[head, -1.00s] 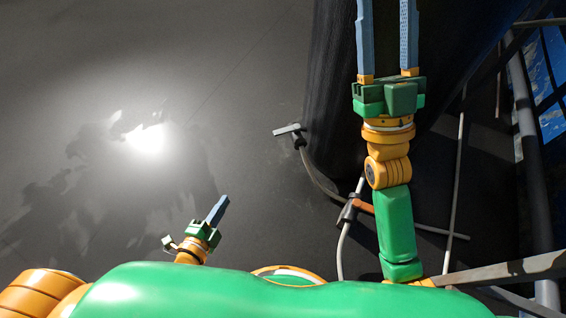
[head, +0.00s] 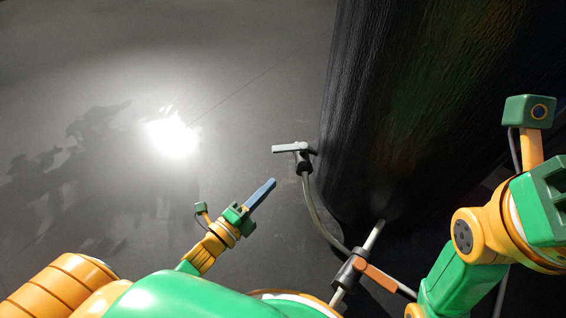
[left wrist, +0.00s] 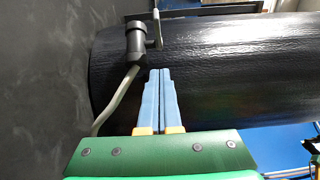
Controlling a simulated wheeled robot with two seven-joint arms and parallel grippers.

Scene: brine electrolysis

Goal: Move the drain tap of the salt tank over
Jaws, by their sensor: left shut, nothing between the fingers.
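The salt tank, a large black cylinder (head: 400,110), stands at the right of the head view. A dark tap with a pale grey lever (head: 292,149) sits beside it at its left, with a grey hose below. A second tap with an orange lever (head: 377,276) is on a pale pipe at the tank's base; I cannot tell which is the drain tap. My left gripper (head: 272,183) is shut and empty, apart from the grey-levered tap. In the left wrist view its blue fingers (left wrist: 160,75) are together, with that tap (left wrist: 135,42) beyond them.
The grey hose (head: 318,213) curves from the grey-levered tap towards the orange-levered one. Dark floor (head: 90,60) is open at the left. My right arm is at the right edge, its fingers out of frame.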

